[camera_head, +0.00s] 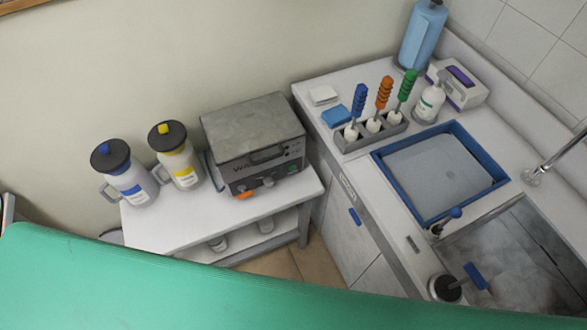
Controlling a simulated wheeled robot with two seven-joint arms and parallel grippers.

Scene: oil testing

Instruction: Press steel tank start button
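The steel tank (262,145) is a grey metal box with a flat lid and a lid handle. It stands on the right part of a low white table. Its dark front panel carries a round light knob (268,182). A small green spot that looks like a button (293,168) is at the panel's right end. An orange part (245,195) shows at the panel's lower left. I cannot read the labels or tell whether the button is pressed. Neither of my grippers is in view.
Two lidded jugs, blue-marked (133,187) and yellow-marked (183,170), stand left of the tank. The counter (320,115) at right holds a rack (350,140) of colored-handled tools, a blue-rimmed tray (398,192) and a sink. A green surface covers the bottom foreground.

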